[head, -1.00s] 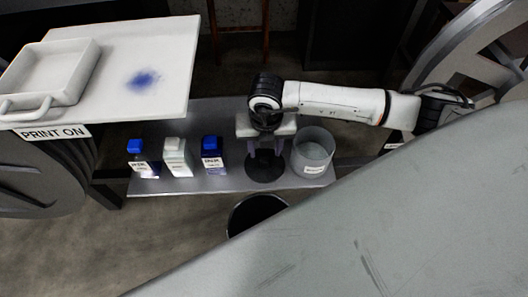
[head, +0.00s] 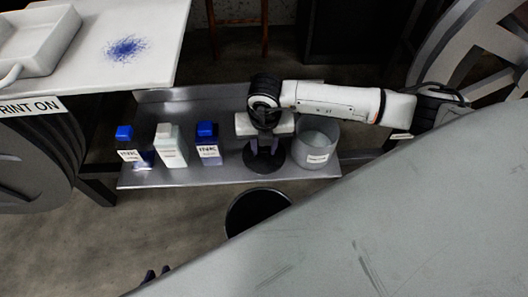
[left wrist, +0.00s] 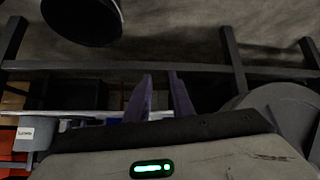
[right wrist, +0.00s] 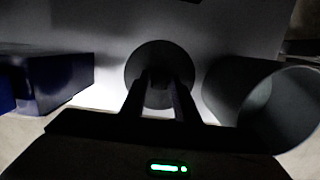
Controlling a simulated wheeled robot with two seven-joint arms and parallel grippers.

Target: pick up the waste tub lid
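The waste tub lid appears to be the dark round disc (head: 265,164) lying on the metal shelf, left of the grey waste tub (head: 317,157). My right gripper (head: 264,147) points down directly over the disc. Its fingers stand apart. In the right wrist view the disc (right wrist: 160,54) lies straight ahead of the right fingers (right wrist: 163,78); a knob between the fingertips is too dark to make out. The tub (right wrist: 285,108) shows there at the right. My left gripper (head: 156,272) shows only its fingertips at the lower edge. In its wrist view the fingers (left wrist: 160,76) are apart and empty.
Blue ink bottle (head: 208,147), white bottle (head: 170,148) and another blue bottle (head: 127,145) stand left of the disc. A black round bin (head: 235,212) is on the floor before the shelf. A white table (head: 150,62) is at upper left; a large grey surface (head: 400,220) fills the lower right.

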